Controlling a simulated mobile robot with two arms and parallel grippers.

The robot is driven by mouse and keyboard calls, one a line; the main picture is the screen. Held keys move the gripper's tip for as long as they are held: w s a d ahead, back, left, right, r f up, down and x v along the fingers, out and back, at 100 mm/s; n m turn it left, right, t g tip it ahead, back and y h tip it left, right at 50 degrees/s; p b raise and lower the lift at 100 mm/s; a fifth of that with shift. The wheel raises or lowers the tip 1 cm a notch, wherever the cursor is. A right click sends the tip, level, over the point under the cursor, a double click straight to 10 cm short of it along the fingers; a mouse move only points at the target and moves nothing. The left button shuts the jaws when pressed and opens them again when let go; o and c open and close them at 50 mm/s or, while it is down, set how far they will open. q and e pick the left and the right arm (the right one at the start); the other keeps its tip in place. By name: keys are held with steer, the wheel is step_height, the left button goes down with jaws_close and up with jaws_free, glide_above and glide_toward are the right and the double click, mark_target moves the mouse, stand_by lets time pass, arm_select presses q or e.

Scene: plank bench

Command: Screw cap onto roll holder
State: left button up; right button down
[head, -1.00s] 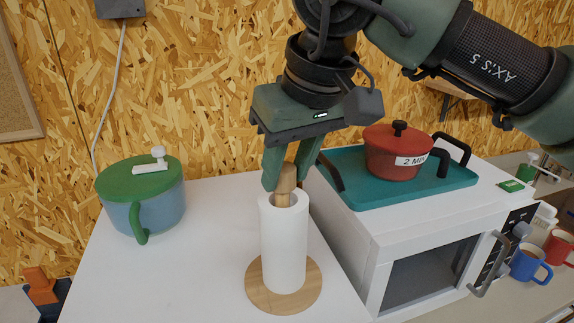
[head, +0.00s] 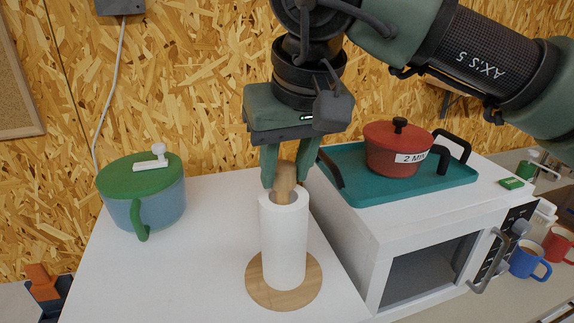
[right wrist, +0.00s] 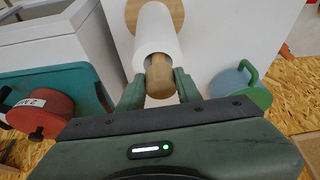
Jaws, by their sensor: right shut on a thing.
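The roll holder has a round wooden base (head: 256,287) on the white surface, with a white paper roll (head: 284,245) standing upright on it. The wooden cap (head: 285,184) sits at the top of the roll holder, in line with the roll's opening. My right gripper (head: 285,183) comes down from above with one finger on each side of the cap, shut on it. The cap also shows between the fingers in the right wrist view (right wrist: 160,78). The holder's post inside the roll is hidden. My left gripper is not in view.
A blue pot with a green lid (head: 140,173) stands to the left. A white microwave (head: 400,245) stands close on the right, bearing a teal tray (head: 365,192) and a red pot (head: 392,155). Mugs (head: 530,259) stand at the far right.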

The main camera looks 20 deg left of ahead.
steer(key=shift+m, duration=0.3)
steer(key=m, duration=0.1)
steer(key=m+h, duration=0.1)
steer(key=shift+s+a+r+m+t+p, duration=0.1)
steer(key=shift+a+m+t+p, duration=0.1)
steer(key=shift+m+t+p, duration=0.1)
steer(key=shift+a+m+h+p, duration=0.1)
steer(key=shift+m+h+p, duration=0.3)
steer(key=shift+m, duration=0.5)
steer(key=shift+m+h, duration=0.3)
steer(key=shift+m, duration=0.4)
